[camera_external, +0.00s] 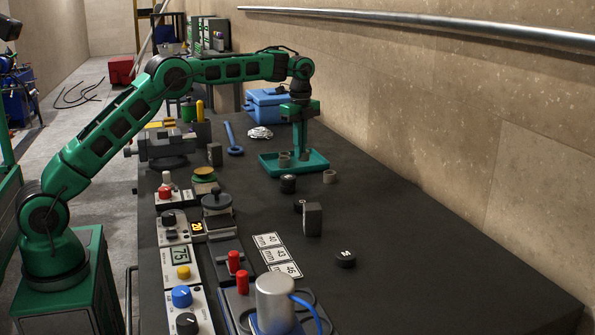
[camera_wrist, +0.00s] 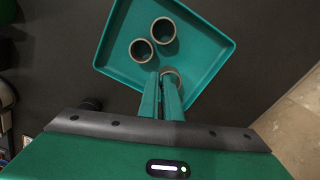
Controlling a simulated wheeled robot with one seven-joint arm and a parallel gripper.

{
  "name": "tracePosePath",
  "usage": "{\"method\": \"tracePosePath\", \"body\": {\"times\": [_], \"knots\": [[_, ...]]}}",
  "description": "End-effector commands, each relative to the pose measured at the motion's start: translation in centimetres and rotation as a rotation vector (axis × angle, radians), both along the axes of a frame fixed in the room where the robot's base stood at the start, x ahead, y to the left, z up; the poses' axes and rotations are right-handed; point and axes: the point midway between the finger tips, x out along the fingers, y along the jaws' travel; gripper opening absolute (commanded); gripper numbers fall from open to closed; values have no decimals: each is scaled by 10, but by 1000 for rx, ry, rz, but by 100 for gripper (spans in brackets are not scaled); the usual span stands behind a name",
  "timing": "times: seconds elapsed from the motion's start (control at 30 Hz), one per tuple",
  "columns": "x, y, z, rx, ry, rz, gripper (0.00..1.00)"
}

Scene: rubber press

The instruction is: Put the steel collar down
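My gripper (camera_wrist: 162,76) points down over the teal tray (camera_wrist: 222,42). Its two fingers are close together, with a narrow gap between them. A grey ring, the steel collar (camera_wrist: 174,74), is at the fingertips and looks pinched by its wall; the fingers hide part of it. In the external view my gripper (camera_external: 301,150) is low over the tray (camera_external: 315,164). I cannot tell whether the collar touches the tray floor. Two other grey collars stand in the tray, one at the upper middle (camera_wrist: 174,31) and one left of it (camera_wrist: 131,49).
A loose grey collar (camera_external: 329,177) and a dark cylinder (camera_external: 288,184) stand just in front of the tray. A grey block (camera_external: 313,220) and a black disc (camera_external: 345,259) are nearer. A blue box (camera_external: 267,105) is behind. The bench's right side is clear.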

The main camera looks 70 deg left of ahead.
Motion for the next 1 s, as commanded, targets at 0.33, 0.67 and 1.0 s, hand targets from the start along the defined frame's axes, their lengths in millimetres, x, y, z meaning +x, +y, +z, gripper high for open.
{"method": "tracePosePath", "body": {"times": [0.33,0.67,1.0], "knots": [[0,0,-20,0,-1,-1,0],[0,0,-22,0,0,-1,23],[0,0,-15,1,-2,-1,23]]}}
